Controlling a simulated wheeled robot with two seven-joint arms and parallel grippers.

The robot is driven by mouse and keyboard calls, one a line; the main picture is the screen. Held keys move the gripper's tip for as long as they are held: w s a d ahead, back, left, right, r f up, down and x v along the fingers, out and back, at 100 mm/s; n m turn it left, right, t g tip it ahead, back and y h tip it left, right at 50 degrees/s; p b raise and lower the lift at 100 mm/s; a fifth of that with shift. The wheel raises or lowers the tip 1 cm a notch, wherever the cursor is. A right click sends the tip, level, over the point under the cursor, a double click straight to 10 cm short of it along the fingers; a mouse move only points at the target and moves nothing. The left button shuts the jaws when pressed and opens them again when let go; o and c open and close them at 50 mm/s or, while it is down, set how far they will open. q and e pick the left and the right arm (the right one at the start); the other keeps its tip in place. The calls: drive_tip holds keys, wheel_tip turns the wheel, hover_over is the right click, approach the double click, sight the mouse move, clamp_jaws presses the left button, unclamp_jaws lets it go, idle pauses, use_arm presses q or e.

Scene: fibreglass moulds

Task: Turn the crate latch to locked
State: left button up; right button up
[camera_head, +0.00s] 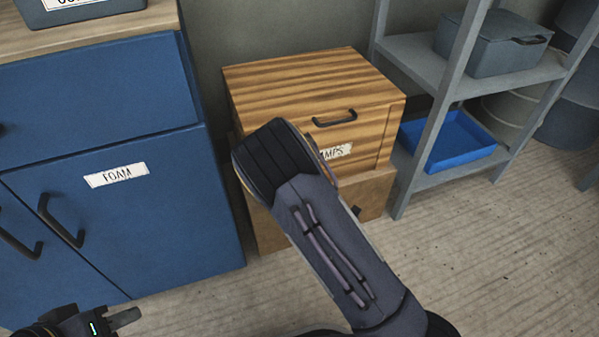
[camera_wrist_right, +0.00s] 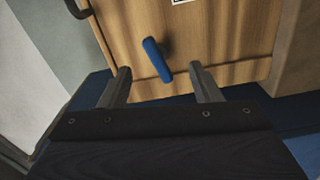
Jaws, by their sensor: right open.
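The striped wooden crate (camera_head: 300,78) stands against the wall, with a dark handle and a partly covered label on its front. Its front also fills much of the right wrist view (camera_wrist_right: 225,45). The blue latch (camera_wrist_right: 158,60) is a slim lever on that front, slanting down and to the right in the wrist view. My right gripper (camera_wrist_right: 162,84) is open, its fingers apart on either side of the latch's lower end, with no clear contact. In the head view my right arm hides the latch and gripper. My left gripper (camera_head: 122,318) is low at the left, away from the crate.
A brown box (camera_head: 375,193) is under the crate. A blue cabinet (camera_head: 150,215) marked FOAM stands close at the left. A grey shelf (camera_head: 410,62) at the right holds a grey case (camera_head: 485,45) and a blue tray (camera_head: 458,145). Floor is clear at the lower right.

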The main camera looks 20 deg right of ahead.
drive_tip(key=o, duration=0.5)
drive_tip(key=m, duration=0.6)
drive_tip(key=shift+s+a+f, duration=0.15)
drive_tip(key=shift+s+f, duration=0.15)
drive_tip(key=shift+s, duration=0.05)
drive_tip(key=shift+c, duration=0.2)
drive_tip(key=shift+o, duration=1.1)
drive_tip(key=m, duration=0.3)
drive_tip(key=shift+s+a+r+m, duration=0.1)
drive_tip(key=shift+s+a+m, duration=0.1)
drive_tip(key=shift+m, duration=0.1)
drive_tip(key=w+m+b, duration=0.1)
drive_tip(key=w+m, duration=0.3)
drive_tip(key=w, duration=0.3)
drive_tip(key=shift+w+a+r+b, duration=0.3)
drive_tip(key=shift+a+r, duration=0.1)
drive_tip(key=shift+a, duration=0.05)
